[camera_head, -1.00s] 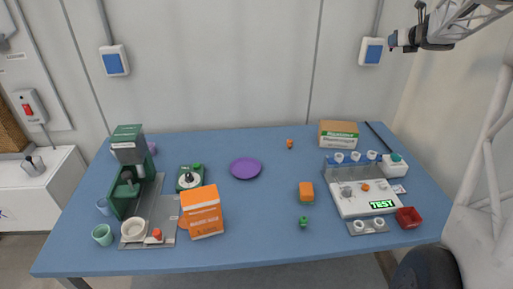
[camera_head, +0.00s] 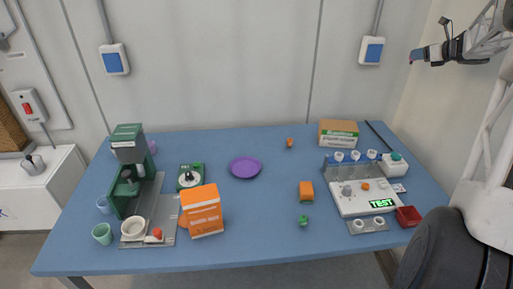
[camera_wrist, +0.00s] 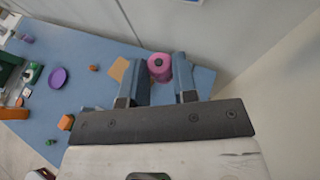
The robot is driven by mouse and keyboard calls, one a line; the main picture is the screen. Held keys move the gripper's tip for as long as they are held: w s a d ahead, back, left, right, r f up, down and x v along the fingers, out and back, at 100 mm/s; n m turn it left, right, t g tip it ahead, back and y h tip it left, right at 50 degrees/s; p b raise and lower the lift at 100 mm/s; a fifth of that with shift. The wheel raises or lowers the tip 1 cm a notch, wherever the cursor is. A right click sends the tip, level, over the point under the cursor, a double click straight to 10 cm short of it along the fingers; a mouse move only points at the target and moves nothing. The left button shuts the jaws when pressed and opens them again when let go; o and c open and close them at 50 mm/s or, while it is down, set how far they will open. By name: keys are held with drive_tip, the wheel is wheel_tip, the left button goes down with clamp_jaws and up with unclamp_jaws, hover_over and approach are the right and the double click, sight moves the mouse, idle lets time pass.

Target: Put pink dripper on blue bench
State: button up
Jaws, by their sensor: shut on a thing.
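The pink dripper (camera_wrist: 159,66) is between the fingers of my gripper (camera_wrist: 161,84) in the wrist view, with its dark-centred round end showing. My gripper is shut on it; the finger contact is partly hidden. In the head view my gripper (camera_head: 418,57) is at the upper right, in the air above and beyond the right end of the bench, and only a tiny reddish tip shows at its end. The blue bench (camera_head: 265,215) fills the middle of the head view, and its top also shows below the gripper in the wrist view (camera_wrist: 100,88).
The bench's right side holds a white device (camera_head: 350,205), an orange-and-tan box (camera_head: 338,133) and a red tray (camera_head: 408,216). A purple plate (camera_head: 245,167), orange carton (camera_head: 203,212) and green machine (camera_head: 128,150) stand further left. Bare bench lies around the plate. Walls stand behind and right.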

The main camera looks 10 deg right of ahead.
wheel_tip(320, 180, down, 27)
drive_tip(key=shift+f, duration=0.2)
drive_tip(key=shift+f, duration=0.1)
idle(0.3)
drive_tip(key=shift+f, duration=3)
drive_tip(key=shift+f, duration=1.9)
drive_tip(key=shift+f, duration=0.1)
drive_tip(key=o, duration=0.9)
